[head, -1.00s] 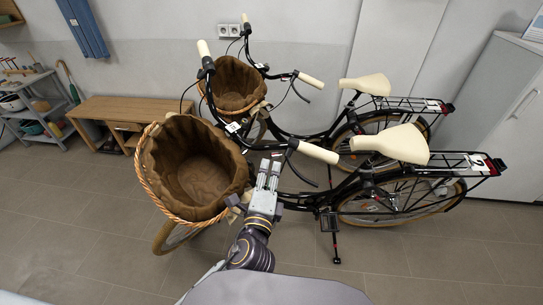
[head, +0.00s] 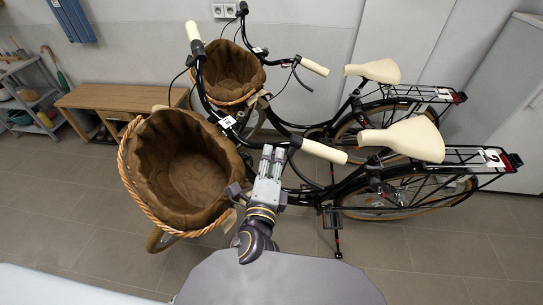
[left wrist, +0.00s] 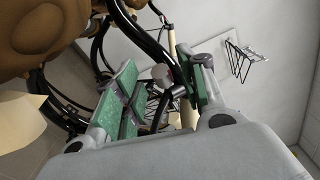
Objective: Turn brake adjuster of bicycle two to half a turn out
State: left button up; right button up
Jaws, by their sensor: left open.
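Bicycle two (head: 402,139), the nearer black bicycle, has a white plate marked 2 (head: 492,157) on its rear rack. Its cream right handlebar grip (head: 324,151) and black brake lever (head: 304,172) show in the head view. My left gripper (head: 272,153) is beside the basket, close to the inner end of that grip. In the left wrist view its green-padded fingers (left wrist: 165,88) are open. A small grey round knob (left wrist: 161,73), possibly the brake adjuster, shows between them with black tubing around it. I cannot tell whether a finger touches it. My right gripper is out of view.
A wicker basket with brown lining (head: 183,172) is just left of my left gripper. A second bicycle (head: 232,77) stands behind. A wooden bench (head: 120,97) and grey shelf (head: 33,98) are at left. Floor at lower right is clear.

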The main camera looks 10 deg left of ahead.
pick_arm(q)
jog(key=shift+w, duration=0.1)
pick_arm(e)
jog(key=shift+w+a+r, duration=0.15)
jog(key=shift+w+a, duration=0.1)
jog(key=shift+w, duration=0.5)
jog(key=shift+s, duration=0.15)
pick_arm(q)
jog(key=shift+c, duration=0.6)
grip_shut()
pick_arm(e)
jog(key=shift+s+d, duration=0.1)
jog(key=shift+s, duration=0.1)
